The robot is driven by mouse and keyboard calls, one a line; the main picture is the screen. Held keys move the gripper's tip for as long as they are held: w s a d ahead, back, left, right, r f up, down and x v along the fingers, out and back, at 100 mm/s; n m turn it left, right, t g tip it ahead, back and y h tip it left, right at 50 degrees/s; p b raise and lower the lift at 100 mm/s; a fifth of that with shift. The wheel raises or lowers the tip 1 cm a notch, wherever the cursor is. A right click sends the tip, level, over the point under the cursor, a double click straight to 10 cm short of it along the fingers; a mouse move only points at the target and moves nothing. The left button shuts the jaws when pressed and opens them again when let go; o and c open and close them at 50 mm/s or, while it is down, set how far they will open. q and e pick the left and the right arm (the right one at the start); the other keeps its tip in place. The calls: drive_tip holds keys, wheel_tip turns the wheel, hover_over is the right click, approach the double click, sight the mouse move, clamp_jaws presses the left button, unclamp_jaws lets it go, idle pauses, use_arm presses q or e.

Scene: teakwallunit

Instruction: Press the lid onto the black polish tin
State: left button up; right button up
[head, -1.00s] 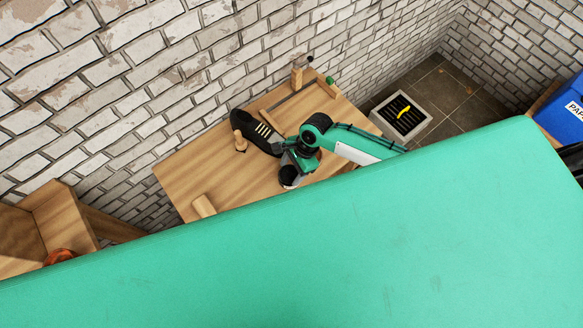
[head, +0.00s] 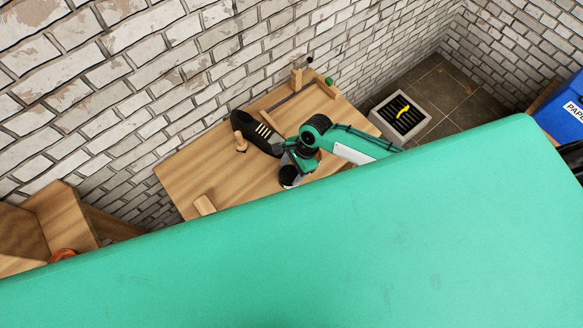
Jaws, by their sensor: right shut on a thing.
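My right gripper (head: 292,166) is over the wooden table, at the end of my green and white right arm. It is shut on a small round dark thing with a pale edge (head: 288,176), which looks like the black polish tin or its lid. Whether lid and tin are together there I cannot tell, as the gripper covers part of it and it is small. My left gripper is not in view.
My large green body panel hides the foreground. A bin (head: 401,114) stands on the floor.

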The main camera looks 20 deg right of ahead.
drive_tip(key=o, duration=1.3)
drive_tip(key=shift+o, duration=0.2)
drive_tip(key=shift+r, duration=0.1)
drive_tip(key=shift+r+p, duration=3.45)
drive_tip(key=shift+p, duration=1.05)
clamp_jaws()
